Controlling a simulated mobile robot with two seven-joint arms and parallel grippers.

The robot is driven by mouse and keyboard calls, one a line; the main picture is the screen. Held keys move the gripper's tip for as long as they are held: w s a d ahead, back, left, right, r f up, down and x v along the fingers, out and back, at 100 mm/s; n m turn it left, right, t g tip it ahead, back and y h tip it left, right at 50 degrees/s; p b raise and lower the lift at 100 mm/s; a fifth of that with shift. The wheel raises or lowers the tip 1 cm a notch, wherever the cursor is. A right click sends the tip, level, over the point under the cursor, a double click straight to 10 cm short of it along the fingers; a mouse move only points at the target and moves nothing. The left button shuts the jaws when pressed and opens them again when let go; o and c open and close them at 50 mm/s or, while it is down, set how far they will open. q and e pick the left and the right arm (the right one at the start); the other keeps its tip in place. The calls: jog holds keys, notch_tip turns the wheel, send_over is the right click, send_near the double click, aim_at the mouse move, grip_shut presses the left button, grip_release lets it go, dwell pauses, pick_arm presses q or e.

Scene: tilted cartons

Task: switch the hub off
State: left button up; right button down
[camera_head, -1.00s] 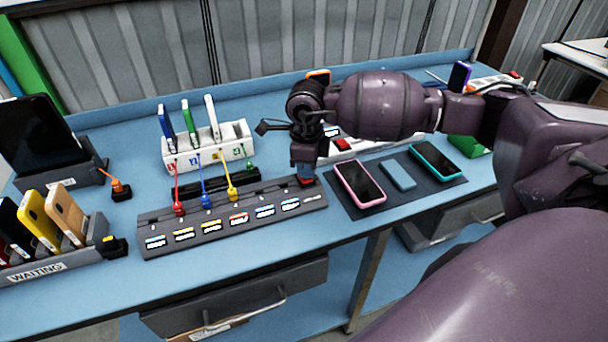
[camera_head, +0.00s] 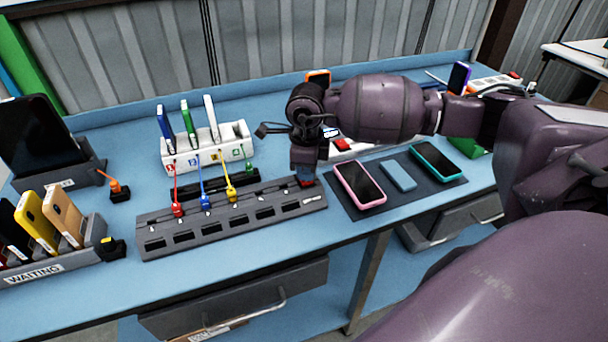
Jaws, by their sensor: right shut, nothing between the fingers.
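The hub (camera_head: 232,220) is a long grey strip on the blue bench, with a row of small display windows along its front that are all dark. A red (camera_head: 177,209), a blue (camera_head: 206,201) and a yellow plug (camera_head: 231,194) sit in its back row, with cords running up to the white phone rack. My right gripper (camera_head: 304,172) points down at the hub's right end, shut and empty. Its tips are right at a red switch (camera_head: 306,182), which they partly hide; I cannot tell whether they touch it. My left gripper is not in view.
The white rack (camera_head: 235,134) with several phones stands behind the hub. A dark mat (camera_head: 427,188) with phones lies to the right. A grey WAITING holder (camera_head: 85,255) and a tablet stand (camera_head: 85,178) are at the left.

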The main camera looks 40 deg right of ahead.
jog(key=shift+r+p, duration=0.55)
jog(key=shift+r, duration=0.7)
jog(key=shift+r+p, duration=0.65)
jog(key=shift+r, duration=0.7)
jog(key=shift+r+p, duration=0.4)
jog(key=shift+r, duration=0.45)
